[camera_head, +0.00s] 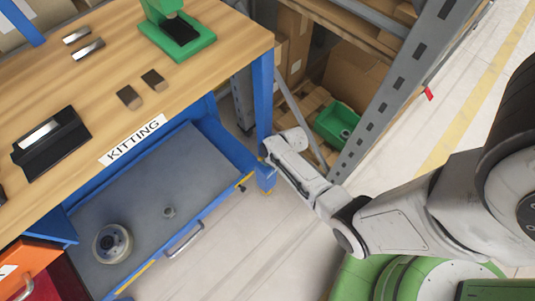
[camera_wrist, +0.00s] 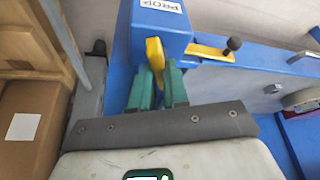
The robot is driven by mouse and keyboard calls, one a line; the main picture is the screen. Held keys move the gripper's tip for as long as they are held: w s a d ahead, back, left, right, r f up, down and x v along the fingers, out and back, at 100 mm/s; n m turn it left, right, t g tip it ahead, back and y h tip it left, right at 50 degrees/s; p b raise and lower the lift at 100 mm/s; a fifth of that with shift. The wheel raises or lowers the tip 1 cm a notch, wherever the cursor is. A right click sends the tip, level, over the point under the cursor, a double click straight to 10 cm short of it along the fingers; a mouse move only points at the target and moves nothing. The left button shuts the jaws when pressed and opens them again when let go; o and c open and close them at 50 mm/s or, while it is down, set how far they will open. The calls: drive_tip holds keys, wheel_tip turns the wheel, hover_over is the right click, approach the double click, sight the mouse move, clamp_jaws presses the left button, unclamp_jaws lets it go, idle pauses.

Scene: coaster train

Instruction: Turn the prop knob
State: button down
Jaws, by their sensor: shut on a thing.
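The yellow prop knob (camera_wrist: 155,52) shows in the wrist view as a flat upright tab on the blue block marked PROP (camera_wrist: 160,25). My gripper (camera_wrist: 157,75) has its green fingers on either side of the tab and is shut on it. In the head view, my forearm reaches to the blue corner post of the bench (camera_head: 264,120); the fingertips and the knob are hidden there.
A yellow lever with a black ball (camera_wrist: 233,43) sits right of the block. The open grey drawer (camera_head: 190,165) holds a round flanged part (camera_head: 112,243) and a nut (camera_head: 169,212). A rack upright (camera_head: 390,90) and cardboard boxes (camera_wrist: 30,110) stand close by.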

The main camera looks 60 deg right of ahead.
drive_tip(key=shift+d+n+y+b, duration=0.1)
drive_tip(key=shift+n+y+b, duration=0.35)
drive_tip(key=shift+n, duration=0.65)
drive_tip(key=c, duration=1.1)
unclamp_jaws()
drive_tip(key=p+v, duration=0.3)
drive_tip(key=v, duration=0.7)
drive_tip(key=shift+r, duration=0.4)
